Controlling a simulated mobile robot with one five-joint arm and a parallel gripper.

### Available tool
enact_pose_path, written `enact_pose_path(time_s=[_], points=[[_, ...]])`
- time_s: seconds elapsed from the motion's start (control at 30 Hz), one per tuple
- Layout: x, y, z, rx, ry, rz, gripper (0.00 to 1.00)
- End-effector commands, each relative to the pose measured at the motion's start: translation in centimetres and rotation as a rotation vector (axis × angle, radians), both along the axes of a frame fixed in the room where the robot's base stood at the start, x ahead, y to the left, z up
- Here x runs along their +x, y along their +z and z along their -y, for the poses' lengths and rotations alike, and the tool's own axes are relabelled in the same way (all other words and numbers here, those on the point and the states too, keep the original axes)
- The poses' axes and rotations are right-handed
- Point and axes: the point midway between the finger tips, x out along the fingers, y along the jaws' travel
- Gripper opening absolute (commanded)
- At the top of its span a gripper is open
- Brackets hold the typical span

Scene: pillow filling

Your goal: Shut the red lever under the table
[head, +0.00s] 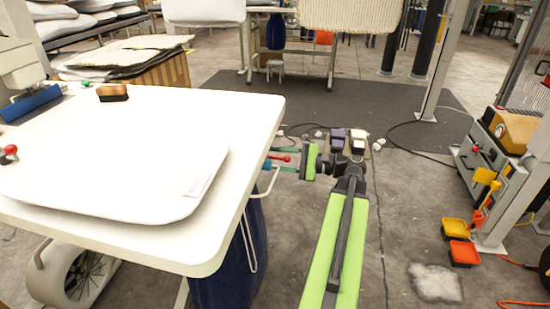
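The white table (255,110) fills the left side, with a white pillow (110,170) lying on it. A small red lever (281,158) shows just beyond the table's right edge, below the level of the top. My gripper (276,159) reaches left to it from the end of my green arm. Its two thin teal fingers are apart, one above and one below the lever in the picture. The lever appears between them, with gaps visible; contact cannot be told. The lever's mount and the fingertips' far ends are partly hidden by the table edge.
A white wire loop (266,187) and a dark blue bag (236,262) hang at the table's right side. A brown-handled brush (112,92) and a red knob (10,150) are on the left. Yellow and red trays (464,253) stand right; the floor between is mostly clear.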

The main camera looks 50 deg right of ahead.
Motion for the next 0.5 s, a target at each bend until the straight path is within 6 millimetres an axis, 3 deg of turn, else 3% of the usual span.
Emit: enact_pose_path(time_s=[0.33,0.5], points=[[0.57,0.00,-0.34,0.000,0.000,0.000,0.40],[0.53,0.00,-0.32,0.000,-0.001,0.000,0.19]])
